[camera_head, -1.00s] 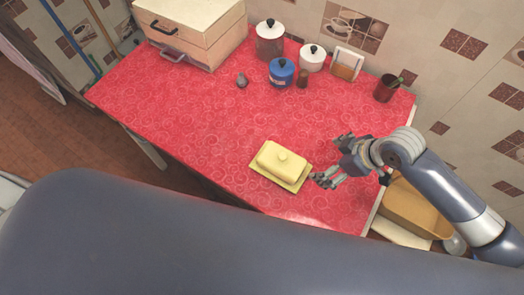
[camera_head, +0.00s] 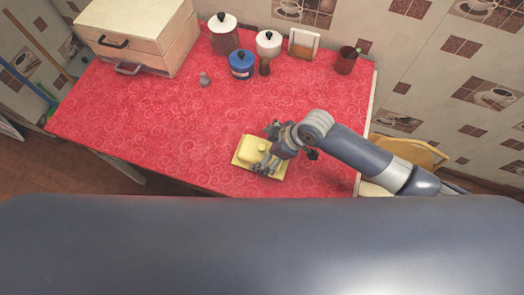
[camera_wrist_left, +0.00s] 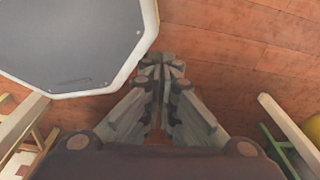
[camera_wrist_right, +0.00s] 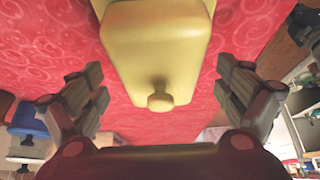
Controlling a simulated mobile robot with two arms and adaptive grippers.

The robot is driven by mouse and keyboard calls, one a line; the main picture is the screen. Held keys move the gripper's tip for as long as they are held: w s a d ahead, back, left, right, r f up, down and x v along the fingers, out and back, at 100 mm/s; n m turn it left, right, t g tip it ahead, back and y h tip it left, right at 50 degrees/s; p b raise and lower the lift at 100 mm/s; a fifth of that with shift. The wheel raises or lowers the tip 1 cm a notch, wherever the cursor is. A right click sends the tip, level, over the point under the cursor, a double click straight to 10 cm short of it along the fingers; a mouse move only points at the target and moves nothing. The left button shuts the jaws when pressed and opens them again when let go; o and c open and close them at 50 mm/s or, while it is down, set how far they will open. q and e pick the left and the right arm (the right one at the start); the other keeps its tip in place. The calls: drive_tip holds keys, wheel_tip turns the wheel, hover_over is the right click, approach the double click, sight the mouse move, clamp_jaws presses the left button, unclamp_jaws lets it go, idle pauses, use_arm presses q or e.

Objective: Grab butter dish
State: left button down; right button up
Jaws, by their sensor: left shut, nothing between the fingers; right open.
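The yellow butter dish (camera_head: 254,147) sits on the red oilcloth counter near its front edge, with its lid on its tray. My right gripper (camera_head: 267,147) is over the right part of the dish and hides some of it. In the right wrist view the butter dish (camera_wrist_right: 158,50) and its round knob lie between the fingers of the right gripper (camera_wrist_right: 160,100), which are spread apart. I cannot tell whether a finger touches the lid. My left gripper (camera_wrist_left: 162,65) is shut and empty, above the wooden floor.
A wooden box with drawers (camera_head: 140,35) stands at the back left of the red counter (camera_head: 150,125). White and blue lidded jars, a brown shaker (camera_head: 264,66), a napkin holder (camera_head: 303,44) and a red cup (camera_head: 346,61) line the back. A small grey item (camera_head: 204,79) stands left of them.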

drive_tip(key=shift+x, duration=0.75)
drive_tip(key=shift+w+f, duration=0.1)
drive_tip(key=c, duration=1.6)
use_arm(q)
drive_tip(key=shift+w+d+r, duration=0.1)
drive_tip(key=shift+d, duration=0.45)
drive_tip(key=shift+a, duration=0.1)
